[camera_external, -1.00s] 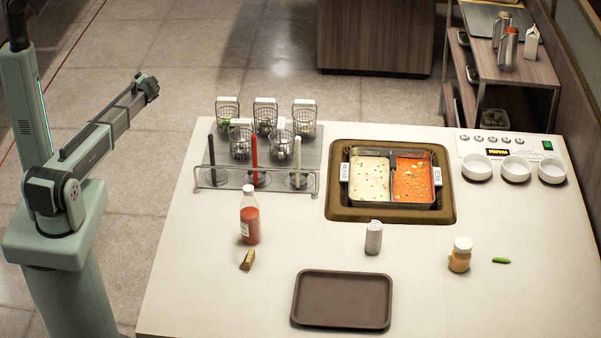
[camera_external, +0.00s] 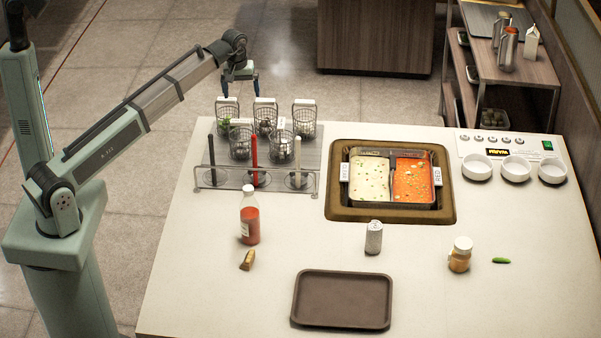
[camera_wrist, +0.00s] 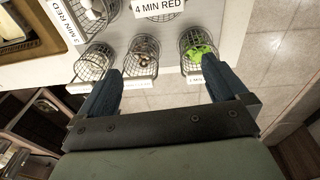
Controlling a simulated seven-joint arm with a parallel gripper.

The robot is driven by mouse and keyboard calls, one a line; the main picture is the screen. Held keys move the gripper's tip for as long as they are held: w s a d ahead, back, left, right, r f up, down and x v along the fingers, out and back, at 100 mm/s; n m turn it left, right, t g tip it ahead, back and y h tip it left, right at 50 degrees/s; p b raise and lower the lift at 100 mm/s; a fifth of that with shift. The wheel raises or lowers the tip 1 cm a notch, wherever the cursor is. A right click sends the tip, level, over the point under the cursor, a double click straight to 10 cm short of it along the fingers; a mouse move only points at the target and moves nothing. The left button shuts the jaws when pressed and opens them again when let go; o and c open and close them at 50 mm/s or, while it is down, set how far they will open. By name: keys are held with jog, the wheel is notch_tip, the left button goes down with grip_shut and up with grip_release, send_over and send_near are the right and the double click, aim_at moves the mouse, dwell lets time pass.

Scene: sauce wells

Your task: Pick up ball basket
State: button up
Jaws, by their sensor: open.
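Several wire baskets stand on a grey rack at the back left of the counter. The back middle basket (camera_external: 265,117) holds small brownish round pieces, seen in the wrist view (camera_wrist: 143,56); it looks like the ball basket. The back left basket (camera_external: 227,110) holds green leaves and is at the right in the wrist view (camera_wrist: 197,47). The back right basket (camera_external: 305,120) has contents I cannot make out. My gripper (camera_external: 241,89) is open and empty, fingers down, above the back left and middle baskets. In the wrist view its fingers (camera_wrist: 161,70) are apart, with no basket gripped.
Two more baskets (camera_external: 280,149) stand in front of the back row. Black, red and white upright posts (camera_external: 254,152) rise at the rack's front. A two-part soup pot (camera_external: 391,150) is to the right. A sauce bottle (camera_external: 250,221) and brown tray (camera_external: 342,299) are nearer.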

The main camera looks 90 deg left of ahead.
aim_at(241, 125)
jog(key=d+h, duration=0.1)
jog(key=d, duration=0.4)
jog(key=shift+g, duration=0.4)
jog(key=shift+a+f, duration=0.15)
jog(key=shift+f, duration=6.2)
jog(key=c, duration=1.4)
jog(key=shift+r, duration=0.15)
